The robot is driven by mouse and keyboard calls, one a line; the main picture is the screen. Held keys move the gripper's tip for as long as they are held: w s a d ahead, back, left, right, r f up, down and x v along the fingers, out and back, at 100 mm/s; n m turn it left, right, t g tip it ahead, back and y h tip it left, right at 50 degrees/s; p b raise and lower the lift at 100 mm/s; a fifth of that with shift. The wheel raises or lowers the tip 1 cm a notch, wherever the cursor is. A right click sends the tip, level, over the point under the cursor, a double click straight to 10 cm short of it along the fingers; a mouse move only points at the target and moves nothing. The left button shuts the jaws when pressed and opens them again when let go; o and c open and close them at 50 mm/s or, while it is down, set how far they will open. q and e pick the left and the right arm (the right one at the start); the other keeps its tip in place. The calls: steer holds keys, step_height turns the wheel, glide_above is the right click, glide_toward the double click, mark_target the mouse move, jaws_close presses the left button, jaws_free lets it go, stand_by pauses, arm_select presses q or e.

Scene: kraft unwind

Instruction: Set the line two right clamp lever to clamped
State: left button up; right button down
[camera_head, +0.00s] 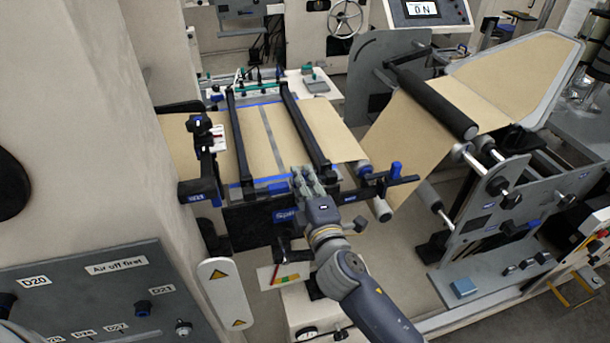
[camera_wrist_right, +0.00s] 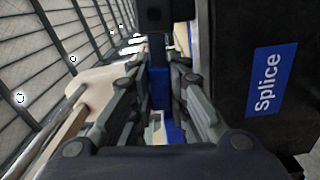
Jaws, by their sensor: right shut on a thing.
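My right gripper (camera_head: 307,178) is at the front edge of the splice table, by the near end of the right black clamp bar (camera_head: 306,130). In the right wrist view its fingers (camera_wrist_right: 158,85) are shut on a blue upright piece (camera_wrist_right: 159,92), which appears to be the clamp lever. In the head view the gripper hides most of that lever, so its angle is hard to read. The left black clamp bar (camera_head: 238,135) lies across the brown web (camera_head: 262,140). My left gripper is not in view.
A dark panel marked Splice (camera_wrist_right: 265,80) stands close to the right of the gripper. A black bracket with blue parts (camera_head: 394,172) and a roller are just right of it. A panel with labelled knobs (camera_head: 90,300) is at lower left, and a wound web roller (camera_head: 432,100) at right.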

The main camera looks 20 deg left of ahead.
steer(key=shift+f+n, duration=0.35)
steer(key=shift+n, duration=0.25)
steer(key=shift+f, duration=0.1)
steer(key=c, duration=1.5)
jaws_free()
steer(key=v, duration=1.2)
